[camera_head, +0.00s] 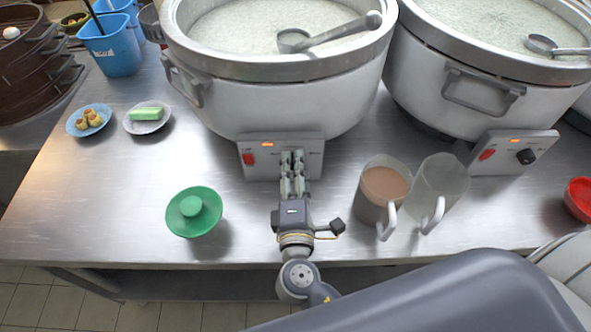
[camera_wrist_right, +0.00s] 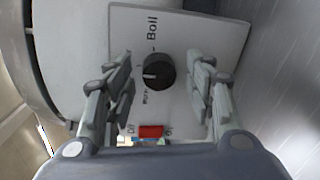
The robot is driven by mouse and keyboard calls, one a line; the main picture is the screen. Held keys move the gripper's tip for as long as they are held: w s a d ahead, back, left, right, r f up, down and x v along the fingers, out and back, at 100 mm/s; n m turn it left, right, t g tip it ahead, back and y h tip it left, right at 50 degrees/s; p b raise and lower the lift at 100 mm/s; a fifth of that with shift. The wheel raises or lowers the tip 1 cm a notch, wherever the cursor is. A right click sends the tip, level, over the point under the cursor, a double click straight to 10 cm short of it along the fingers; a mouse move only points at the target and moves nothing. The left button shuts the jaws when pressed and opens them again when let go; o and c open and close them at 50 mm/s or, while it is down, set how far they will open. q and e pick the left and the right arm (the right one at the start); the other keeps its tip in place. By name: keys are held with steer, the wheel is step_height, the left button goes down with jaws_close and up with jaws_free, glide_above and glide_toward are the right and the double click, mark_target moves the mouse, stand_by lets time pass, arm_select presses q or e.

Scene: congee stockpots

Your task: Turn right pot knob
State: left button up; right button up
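Two large stockpots stand side by side, the left one (camera_head: 290,105) and the right one (camera_head: 440,95). Each has a front panel with a red switch. My right gripper (camera_head: 292,160) is in front of the left pot's panel (camera_head: 250,146) and hides its knob. In the right wrist view that panel (camera_wrist_right: 205,25) shows a black knob (camera_wrist_right: 159,71) between my open fingers (camera_wrist_right: 161,75), with a gap seen on both sides. Its white mark points left. The right pot's black knob (camera_head: 525,157) is uncovered, with no gripper near it. My left gripper is not in view.
A brown-filled mug (camera_head: 370,195) and a clear mug (camera_head: 440,185) stand right of my right gripper. Ladles (camera_head: 335,33) rest on the pots. The front left steel counter is mostly clear.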

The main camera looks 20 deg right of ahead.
steer(key=v, duration=1.2)
steer(key=shift+f, duration=0.1)
stand_by(0.4)
